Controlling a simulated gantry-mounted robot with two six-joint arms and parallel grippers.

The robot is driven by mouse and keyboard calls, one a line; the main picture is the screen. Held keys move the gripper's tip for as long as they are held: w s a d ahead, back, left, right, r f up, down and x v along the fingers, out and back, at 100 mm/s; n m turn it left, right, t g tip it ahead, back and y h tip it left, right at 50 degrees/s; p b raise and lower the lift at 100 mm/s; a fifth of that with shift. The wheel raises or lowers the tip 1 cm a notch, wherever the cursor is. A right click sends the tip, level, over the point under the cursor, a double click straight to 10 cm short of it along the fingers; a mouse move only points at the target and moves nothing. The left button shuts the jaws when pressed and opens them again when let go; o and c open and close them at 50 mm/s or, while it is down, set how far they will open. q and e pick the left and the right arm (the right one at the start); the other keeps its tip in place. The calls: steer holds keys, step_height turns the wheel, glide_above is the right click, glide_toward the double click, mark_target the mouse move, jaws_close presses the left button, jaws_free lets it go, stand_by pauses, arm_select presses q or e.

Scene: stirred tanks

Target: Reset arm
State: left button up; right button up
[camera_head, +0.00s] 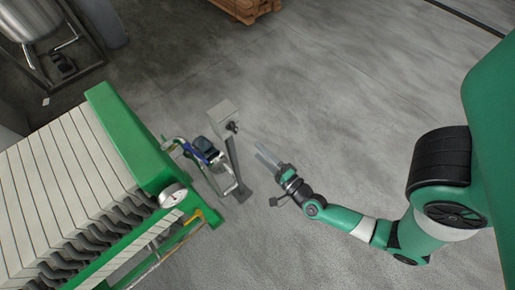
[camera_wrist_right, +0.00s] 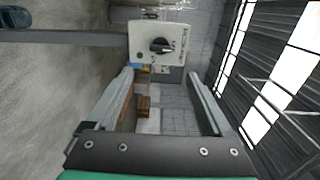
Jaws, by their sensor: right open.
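My right arm, green and white with black joints, comes in from the right in the head view. Its gripper (camera_head: 267,157) is open and empty, its two long fingers pointing up and left toward a grey control box (camera_head: 222,113) on a post. A gap of floor shows between the fingertips and the post in the head view. In the right wrist view the open fingers (camera_wrist_right: 162,95) frame empty space, and the box with its black rotary knob (camera_wrist_right: 160,46) shows beyond them. My left gripper is not in view.
A green-framed machine with white plates (camera_head: 128,140) fills the left side, with a round gauge (camera_head: 172,196) at its corner. A blue pump (camera_head: 205,150) stands by the post. A steel tank (camera_head: 28,18) and wooden pallets (camera_head: 246,8) are farther back. Concrete floor is clear around my right arm.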

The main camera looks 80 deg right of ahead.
steer(key=shift+s+a, duration=0.2)
steer(key=shift+s, duration=0.05)
steer(key=shift+w, duration=0.1)
stand_by(0.3)
